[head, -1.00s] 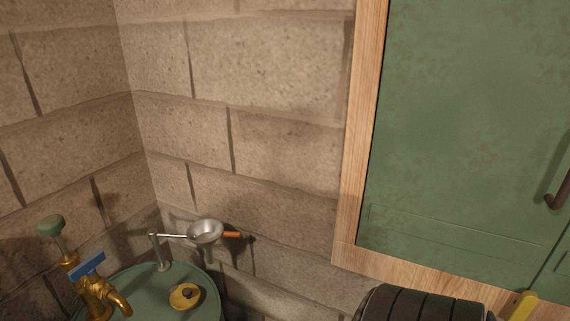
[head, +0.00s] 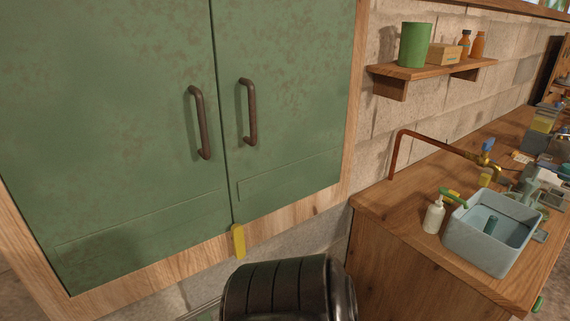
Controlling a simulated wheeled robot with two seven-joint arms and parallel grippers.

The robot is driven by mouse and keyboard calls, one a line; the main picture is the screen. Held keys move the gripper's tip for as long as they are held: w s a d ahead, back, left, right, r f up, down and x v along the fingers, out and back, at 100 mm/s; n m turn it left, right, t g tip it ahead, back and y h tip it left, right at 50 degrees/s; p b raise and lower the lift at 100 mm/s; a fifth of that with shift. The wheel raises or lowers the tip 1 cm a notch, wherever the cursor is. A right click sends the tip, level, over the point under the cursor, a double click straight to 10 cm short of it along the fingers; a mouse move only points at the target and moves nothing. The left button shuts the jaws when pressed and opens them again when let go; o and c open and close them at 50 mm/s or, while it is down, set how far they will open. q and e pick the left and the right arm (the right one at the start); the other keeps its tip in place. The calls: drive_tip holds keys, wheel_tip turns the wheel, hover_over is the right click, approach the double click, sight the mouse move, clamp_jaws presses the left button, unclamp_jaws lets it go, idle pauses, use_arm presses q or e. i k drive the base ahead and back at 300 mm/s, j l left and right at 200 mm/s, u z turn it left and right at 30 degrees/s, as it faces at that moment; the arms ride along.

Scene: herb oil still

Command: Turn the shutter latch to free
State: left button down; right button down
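The green double shutter (head: 115,130) fills the left half of the head view, closed in a pale wooden frame, with a dark handle (head: 199,122) on the left door and another (head: 247,112) on the right door. A small yellow latch (head: 238,241) sits at the bottom frame, just below the seam where the two doors meet. It hangs roughly upright, with its upper end near the doors' lower edge. Neither gripper can be made out in this view.
A wooden shelf (head: 430,70) with a green can (head: 414,44) and bottles is on the wall to the right. Below it, a wooden counter (head: 400,215) carries a grey basin (head: 490,236), a pump bottle (head: 433,215) and a copper pipe (head: 398,150). A dark ribbed rounded object (head: 285,290) stands below the latch.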

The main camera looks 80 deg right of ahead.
sight(238, 238)
drive_tip(key=z, duration=1.85)
